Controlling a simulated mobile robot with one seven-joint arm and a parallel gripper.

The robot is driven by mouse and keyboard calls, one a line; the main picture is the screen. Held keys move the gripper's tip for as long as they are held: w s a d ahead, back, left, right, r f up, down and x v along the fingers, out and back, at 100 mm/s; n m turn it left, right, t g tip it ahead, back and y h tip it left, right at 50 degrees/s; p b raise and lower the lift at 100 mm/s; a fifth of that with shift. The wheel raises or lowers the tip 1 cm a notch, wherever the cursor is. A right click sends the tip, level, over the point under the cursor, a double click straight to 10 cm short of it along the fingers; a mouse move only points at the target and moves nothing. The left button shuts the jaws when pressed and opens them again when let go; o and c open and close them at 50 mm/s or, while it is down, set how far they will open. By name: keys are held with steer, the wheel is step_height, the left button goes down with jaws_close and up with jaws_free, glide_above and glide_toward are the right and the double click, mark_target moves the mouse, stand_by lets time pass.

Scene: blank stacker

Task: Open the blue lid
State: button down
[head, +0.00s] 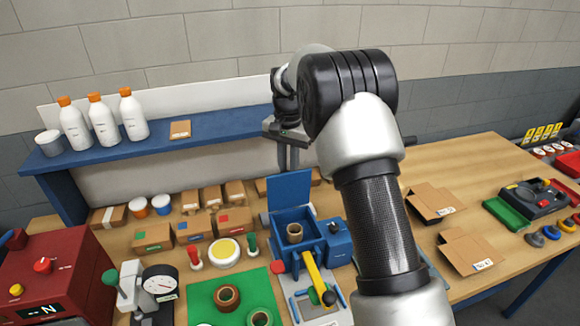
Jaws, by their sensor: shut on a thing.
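The blue lid (289,187) stands raised, close to upright, at the back of a blue box (284,231) in the head view. The box's inside shows, with a brown ring-shaped part (294,233) in it. My gripper (289,166) is above the lid, with its fingers pointing down to the lid's top edge and shut on it. The exact contact is small and partly hidden.
A yellow lever (313,273) with a black knob stands in front of the box. A green mat (229,291) with ring parts lies front left. Small cartons (197,225) stand left of the box. Open cardboard boxes (432,201) lie right of my arm. A blue shelf (205,128) runs behind.

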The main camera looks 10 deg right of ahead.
steer(key=shift+w+a+f, duration=0.1)
steer(key=shift+a+f, duration=0.55)
steer(key=shift+a, duration=0.05)
steer(key=c, duration=2)
jaws_free()
steer(key=o, duration=0.5)
steer(key=shift+w+a+f, duration=0.15)
steer(key=shift+w+a, duration=0.05)
steer(key=shift+c, duration=0.2)
steer(key=shift+d, duration=0.2)
step_height(320, 180, up, 18)
steer(key=shift+p, duration=0.3)
steer(key=shift+w+d+f, duration=0.1)
steer(key=shift+f, duration=0.05)
